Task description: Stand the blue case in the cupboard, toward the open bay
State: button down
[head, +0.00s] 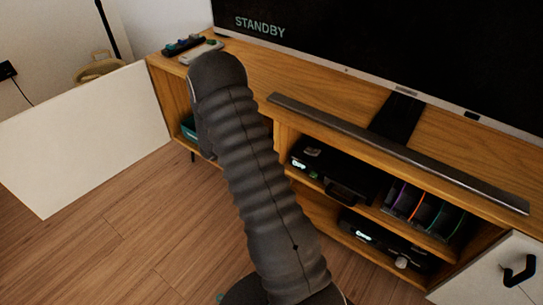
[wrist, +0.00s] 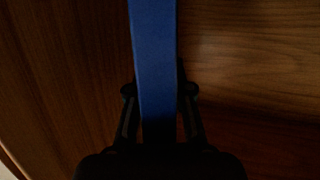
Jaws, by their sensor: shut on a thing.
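The blue case (wrist: 155,60) stands on edge between the fingers of my gripper (wrist: 160,91) in the wrist view, its narrow side toward the camera. My gripper is shut on it. Dark wood surrounds both in the wrist view. In the head view the cupboard (head: 157,83) is the left end of the wooden TV unit, with its white door (head: 85,137) swung open. My arm covers much of its opening and hides my gripper and the blue case. I cannot tell whether the case touches the cupboard floor.
The open bay (head: 284,143) right of the cupboard holds black devices (head: 325,170) and dark cases with coloured stripes (head: 428,212). A teal box (head: 188,130) shows low in the cupboard. A soundbar (head: 400,150) and the TV (head: 400,45) are on top. The wood floor in front is clear.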

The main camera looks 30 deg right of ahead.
jog(key=shift+f+b, duration=0.35)
jog(key=shift+f, duration=2.35)
jog(key=c, duration=1.1)
grip_release()
jog(key=shift+o, duration=0.2)
